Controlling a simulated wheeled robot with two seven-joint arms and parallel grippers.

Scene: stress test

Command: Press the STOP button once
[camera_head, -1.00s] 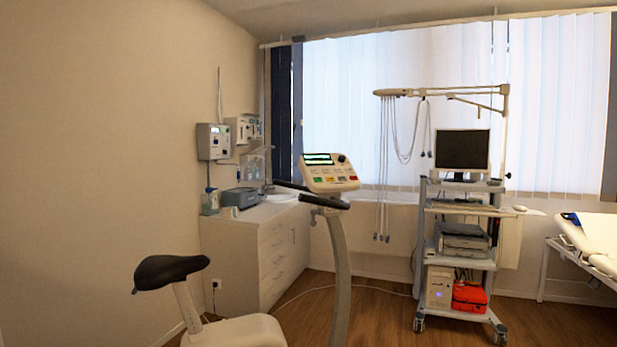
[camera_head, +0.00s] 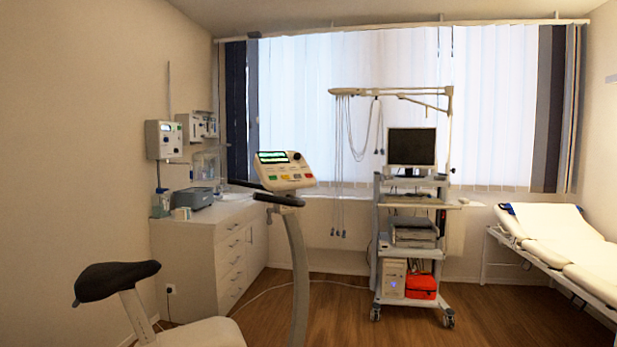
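An exercise bike stands in front of me, with a black saddle (camera_head: 117,280) at the lower left. Its control panel (camera_head: 285,170) sits on top of a pale curved post. The labels are too small to read, so I cannot tell which button is STOP. Neither of my grippers shows in the view.
Black handlebars (camera_head: 279,199) stick out below the panel. A white drawer cabinet (camera_head: 195,262) stands behind on the left. A wheeled equipment cart (camera_head: 408,250) is right of the bike, and an examination bed (camera_head: 560,250) is at the far right. Wooden floor (camera_head: 500,318) is clear at the lower right.

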